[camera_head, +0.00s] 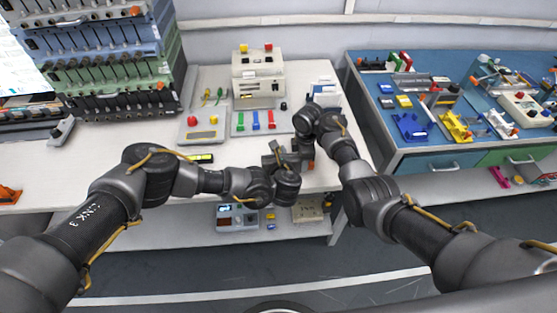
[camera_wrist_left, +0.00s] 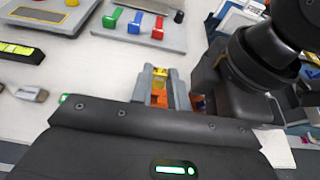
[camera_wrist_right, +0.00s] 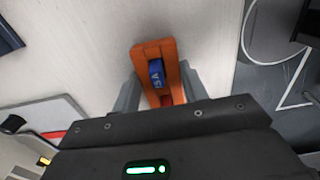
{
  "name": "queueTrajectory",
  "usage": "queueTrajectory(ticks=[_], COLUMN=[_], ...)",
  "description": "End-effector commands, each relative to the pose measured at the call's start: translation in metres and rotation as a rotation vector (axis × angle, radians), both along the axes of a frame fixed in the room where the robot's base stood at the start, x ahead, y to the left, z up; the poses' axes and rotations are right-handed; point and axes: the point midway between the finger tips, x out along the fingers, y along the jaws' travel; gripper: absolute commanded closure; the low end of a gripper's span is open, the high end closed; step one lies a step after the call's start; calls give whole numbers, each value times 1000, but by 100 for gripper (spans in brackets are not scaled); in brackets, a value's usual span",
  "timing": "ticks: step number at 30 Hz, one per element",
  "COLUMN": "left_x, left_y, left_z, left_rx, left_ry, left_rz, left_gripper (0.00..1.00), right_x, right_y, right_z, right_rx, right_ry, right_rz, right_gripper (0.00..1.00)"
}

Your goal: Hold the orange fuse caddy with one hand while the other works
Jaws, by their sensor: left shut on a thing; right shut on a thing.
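The orange fuse caddy (camera_wrist_right: 152,49) sits between the fingers of my right gripper (camera_wrist_right: 160,88), which is shut on it. A blue fuse (camera_wrist_right: 156,73) with white lettering and a red piece (camera_wrist_right: 166,100) show inside the caddy. In the head view a little of its orange (camera_head: 309,164) shows near the table's front edge; my arms hide most of it. My left gripper (camera_wrist_left: 163,86) is shut on a yellow fuse (camera_wrist_left: 158,76), with orange just below it between the fingers. The two grippers are close together. I cannot tell whether the yellow fuse touches the caddy.
A panel with green, blue and red blocks (camera_head: 256,121) stands behind the grippers. A box with a red button (camera_head: 200,125) and a yellow-green level (camera_head: 201,158) are to the left. A blue bench (camera_head: 420,158) with fixtures stands right.

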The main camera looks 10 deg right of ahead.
Motion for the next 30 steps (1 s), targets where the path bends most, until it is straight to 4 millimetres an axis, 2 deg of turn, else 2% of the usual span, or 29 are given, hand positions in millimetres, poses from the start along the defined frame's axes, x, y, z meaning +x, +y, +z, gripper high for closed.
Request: queueTrajectory(ticks=[3, 7, 17, 18, 23, 30], left_x=[0, 0, 0, 0, 0, 0], left_y=[0, 0, 0, 0, 0, 0], left_z=[21, 35, 41, 41, 41, 41], left_rx=[0, 1, 1, 1, 1, 1], left_ry=[-1, 1, 0, 0, 0, 0], left_rz=[-1, 0, 0, 0, 0, 0], left_gripper=[100, 100, 100, 100, 100, 100], right_x=[0, 0, 0, 0, 0, 0], right_y=[0, 0, 0, 0, 0, 0], right_z=[0, 0, 0, 0, 0, 0], right_rx=[0, 0, 0, 0, 0, 0], right_ry=[0, 0, 0, 0, 0, 0], right_rz=[0, 0, 0, 0, 0, 0], right_gripper=[81, 81, 81, 54, 33, 31])
